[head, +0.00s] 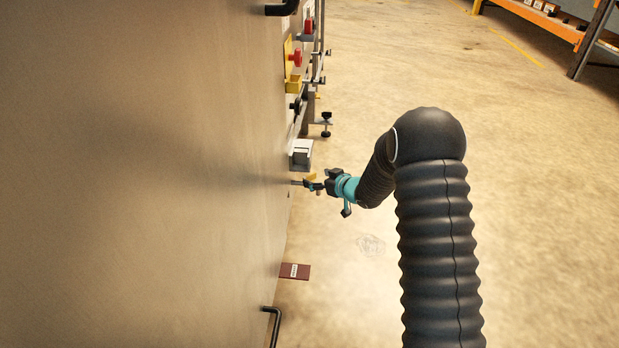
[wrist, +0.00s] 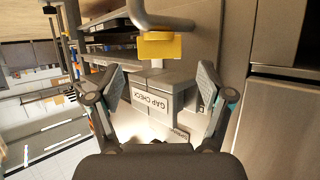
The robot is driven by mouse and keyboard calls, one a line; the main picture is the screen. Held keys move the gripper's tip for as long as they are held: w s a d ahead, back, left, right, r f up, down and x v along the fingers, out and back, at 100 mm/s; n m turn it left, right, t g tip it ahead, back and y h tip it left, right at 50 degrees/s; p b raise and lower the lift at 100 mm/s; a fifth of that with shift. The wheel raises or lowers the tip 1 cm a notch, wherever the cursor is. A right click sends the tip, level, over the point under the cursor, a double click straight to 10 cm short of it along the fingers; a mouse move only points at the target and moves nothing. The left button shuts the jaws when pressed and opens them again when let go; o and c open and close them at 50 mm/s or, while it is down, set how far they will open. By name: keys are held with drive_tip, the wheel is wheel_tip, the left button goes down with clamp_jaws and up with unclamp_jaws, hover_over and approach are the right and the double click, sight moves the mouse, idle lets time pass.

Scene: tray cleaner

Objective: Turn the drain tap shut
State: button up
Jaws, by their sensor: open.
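The yellow handle lies above and beyond the gap between the fingertips. No contact shows. How far the tap is turned I cannot tell.
A grey box (wrist: 152,101) labelled GAP CHECK sits behind the gap between the fingers. The large metal panel (head: 140,180) fills the head view's left. A dark red tag (head: 295,271) sticks out below. Red and yellow fittings (head: 294,58) are farther along. Open floor (head: 350,270) lies right.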

sight(310, 176)
drive_tip(key=shift+x, duration=2.6)
drive_tip(key=c, duration=1.2)
